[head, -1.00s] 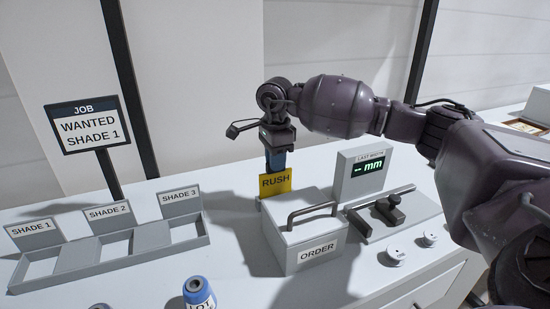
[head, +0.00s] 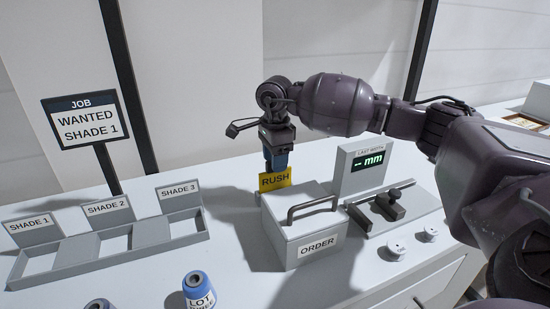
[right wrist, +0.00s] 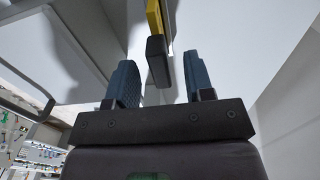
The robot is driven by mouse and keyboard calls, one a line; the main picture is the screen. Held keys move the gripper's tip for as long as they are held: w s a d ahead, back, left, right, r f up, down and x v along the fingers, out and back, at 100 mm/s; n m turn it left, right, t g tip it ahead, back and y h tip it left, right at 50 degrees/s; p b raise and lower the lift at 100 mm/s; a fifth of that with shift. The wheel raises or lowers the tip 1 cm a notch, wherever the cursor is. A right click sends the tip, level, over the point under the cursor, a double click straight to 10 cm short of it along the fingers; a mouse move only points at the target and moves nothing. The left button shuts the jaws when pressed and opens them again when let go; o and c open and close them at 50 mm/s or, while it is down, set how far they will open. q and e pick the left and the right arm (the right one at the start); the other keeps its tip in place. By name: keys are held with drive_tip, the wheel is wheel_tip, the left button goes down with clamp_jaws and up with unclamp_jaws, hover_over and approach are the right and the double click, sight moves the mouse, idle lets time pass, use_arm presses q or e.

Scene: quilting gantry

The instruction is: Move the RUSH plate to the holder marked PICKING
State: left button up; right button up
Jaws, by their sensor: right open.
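The RUSH plate (head: 275,181) is yellow with dark lettering. It stands upright behind the grey ORDER box in the head view, its lower part hidden. In the right wrist view its yellow edge (right wrist: 154,20) shows with a dark block (right wrist: 158,62) on it. My right gripper (head: 276,167) is above the plate, pointing down. In the right wrist view its open blue fingers (right wrist: 158,72) stand on either side of the dark block, with gaps visible at both sides. No holder marked PICKING shows in these views. My left gripper is out of view.
The ORDER box (head: 283,241) with a handle stands just in front of the plate. A LAST WIDTH display (head: 345,180) and a clamp-like fixture (head: 400,215) are to its right. The shade tray (head: 110,250) and JOB sign (head: 85,121) are left. Spools stand near the front.

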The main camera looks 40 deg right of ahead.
wheel_tip(320, 180, up, 4)
drive_tip(key=shift+r, duration=0.2)
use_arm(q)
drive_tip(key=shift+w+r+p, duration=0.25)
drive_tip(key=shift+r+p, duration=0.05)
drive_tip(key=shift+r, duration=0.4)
use_arm(e)
wheel_tip(320, 180, up, 6)
drive_tip(key=shift+r, duration=0.25)
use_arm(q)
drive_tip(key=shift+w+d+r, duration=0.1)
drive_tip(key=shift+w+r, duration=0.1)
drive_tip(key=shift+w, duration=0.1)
